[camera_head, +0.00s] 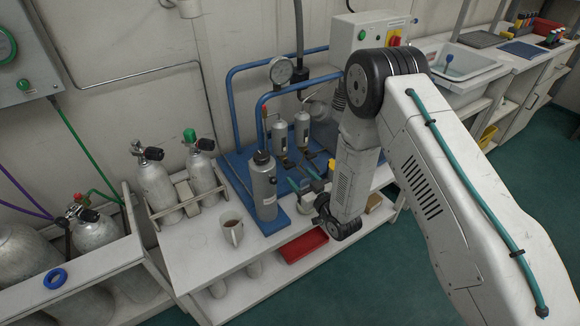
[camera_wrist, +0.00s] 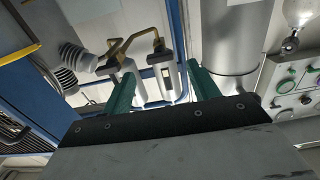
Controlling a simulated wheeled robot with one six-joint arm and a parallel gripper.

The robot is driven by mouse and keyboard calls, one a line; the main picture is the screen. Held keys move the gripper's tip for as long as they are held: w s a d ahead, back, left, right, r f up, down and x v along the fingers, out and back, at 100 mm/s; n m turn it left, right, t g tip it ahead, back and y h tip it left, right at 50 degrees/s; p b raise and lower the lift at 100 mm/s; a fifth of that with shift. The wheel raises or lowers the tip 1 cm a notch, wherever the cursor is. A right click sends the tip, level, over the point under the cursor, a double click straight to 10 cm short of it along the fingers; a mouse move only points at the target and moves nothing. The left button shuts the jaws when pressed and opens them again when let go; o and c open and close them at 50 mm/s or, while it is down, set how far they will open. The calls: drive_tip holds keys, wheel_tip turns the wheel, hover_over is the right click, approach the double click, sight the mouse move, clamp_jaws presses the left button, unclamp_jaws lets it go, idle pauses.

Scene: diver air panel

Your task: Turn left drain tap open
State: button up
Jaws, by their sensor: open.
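Two pale filter canisters, left (camera_head: 281,136) and right (camera_head: 302,129), stand side by side on the blue-framed air panel. They also show in the wrist view, as one canister (camera_wrist: 163,78) and another partly behind a finger, with brass pipework (camera_wrist: 132,42) above. My gripper (camera_head: 303,180) is low in front of the canisters. In the wrist view its two green fingers (camera_wrist: 163,84) are apart, with nothing seen held between them.
A tall grey cylinder (camera_head: 264,186) stands left of my gripper, close beside the right finger in the wrist view (camera_wrist: 228,45). A mug (camera_head: 232,232), a red tray (camera_head: 301,245) and racked bottles (camera_head: 157,185) are nearby. A gauge (camera_head: 281,71) rises behind.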

sight(291, 167)
drive_tip(key=x, duration=0.7)
drive_tip(key=shift+w+a, duration=0.1)
drive_tip(key=shift+c, duration=0.3)
drive_tip(key=c, duration=0.9)
